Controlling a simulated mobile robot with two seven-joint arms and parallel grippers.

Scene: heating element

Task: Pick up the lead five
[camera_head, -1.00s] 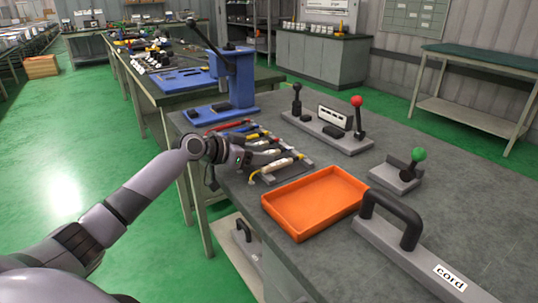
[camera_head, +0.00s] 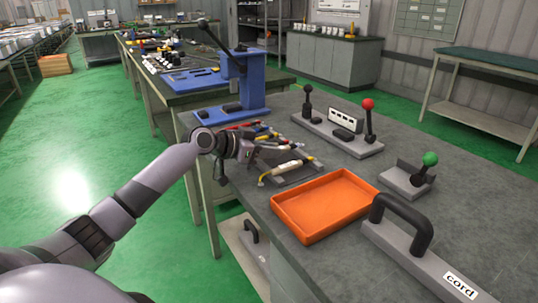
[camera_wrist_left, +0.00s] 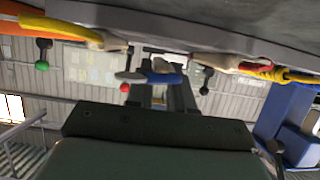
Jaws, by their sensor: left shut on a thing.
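Several leads with coloured ends lie side by side near the bench's left edge. A white lead with yellow ends (camera_head: 285,168) lies nearest the orange tray, and a red one (camera_head: 240,126) lies at the far end. My left gripper (camera_head: 268,153) is among them, low over the bench. In the left wrist view, its fingers (camera_wrist_left: 150,78) are shut on a white and blue lead (camera_wrist_left: 162,77). Other leads show there on both sides, one yellow and orange (camera_wrist_left: 60,33), one red and yellow (camera_wrist_left: 262,70). I cannot read any numbers on the leads.
An orange tray (camera_head: 325,206) stands in front of the leads. A blue press (camera_head: 240,85) stands behind them. A lever base with a red knob (camera_head: 368,104), a green-knobbed lever (camera_head: 430,159) and a handled block marked "cord" (camera_head: 420,255) stand to the right.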

